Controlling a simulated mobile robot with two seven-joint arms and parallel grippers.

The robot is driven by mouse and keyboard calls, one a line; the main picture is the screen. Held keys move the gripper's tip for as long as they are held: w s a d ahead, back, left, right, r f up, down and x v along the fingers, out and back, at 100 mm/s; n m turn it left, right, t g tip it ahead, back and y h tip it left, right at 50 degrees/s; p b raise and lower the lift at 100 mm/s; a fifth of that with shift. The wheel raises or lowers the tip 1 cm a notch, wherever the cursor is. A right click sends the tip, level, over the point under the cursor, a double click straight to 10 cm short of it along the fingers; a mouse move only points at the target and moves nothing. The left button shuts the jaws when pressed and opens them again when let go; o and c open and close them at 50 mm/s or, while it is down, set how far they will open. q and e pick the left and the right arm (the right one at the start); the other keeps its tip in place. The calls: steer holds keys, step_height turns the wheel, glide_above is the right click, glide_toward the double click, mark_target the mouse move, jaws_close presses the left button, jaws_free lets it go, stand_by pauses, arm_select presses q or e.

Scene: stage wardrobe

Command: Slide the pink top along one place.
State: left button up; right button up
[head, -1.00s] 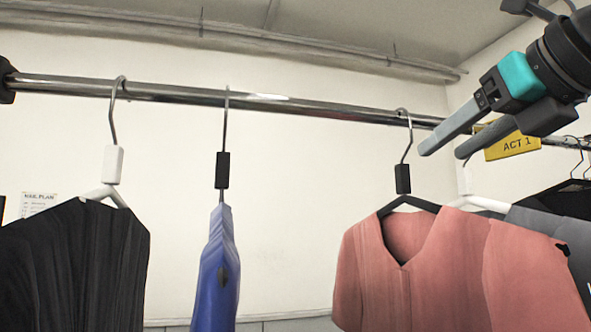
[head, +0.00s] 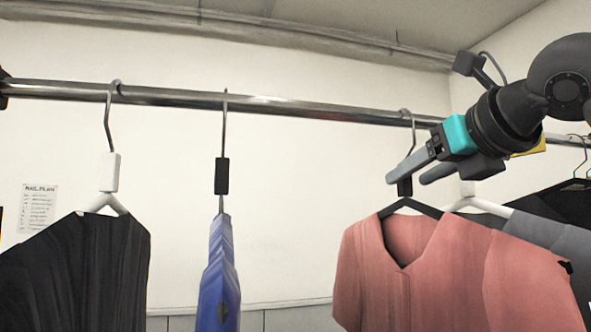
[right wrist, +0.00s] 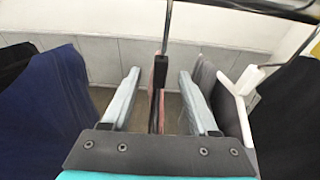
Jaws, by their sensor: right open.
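The pink top (head: 395,285) hangs from the rail (head: 300,106) on a black hanger (head: 415,206) with a dark block on its hook stem. My right gripper (head: 407,179) is at the height of that block and partly covers it. In the right wrist view my right gripper (right wrist: 158,85) is open, with the hanger's dark block (right wrist: 160,70) and the edge-on pink top (right wrist: 153,105) between its two fingers. I see a gap on both sides, so the fingers are not closed on it. My left gripper is not in view.
A blue garment (head: 218,280) hangs left of the pink top with a wide bare stretch of rail between. A black garment (head: 85,265) hangs farther left. A white hanger (head: 480,205) and grey garment (head: 545,235) are close on the right, near a partly hidden yellow tag (head: 530,150).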

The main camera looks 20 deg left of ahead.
steer(key=shift+p+x, duration=0.75)
steer(key=shift+x, duration=0.65)
steer(key=shift+s+a+b, duration=2.9)
steer(key=shift+s+a, duration=1.55)
steer(key=shift+a, duration=2.2)
steer(key=s+d+b, duration=0.7)
steer(key=s+d, duration=0.1)
steer(key=s, duration=0.2)
steer(key=shift+d+b, duration=0.25)
steer(key=shift+b, duration=0.1)
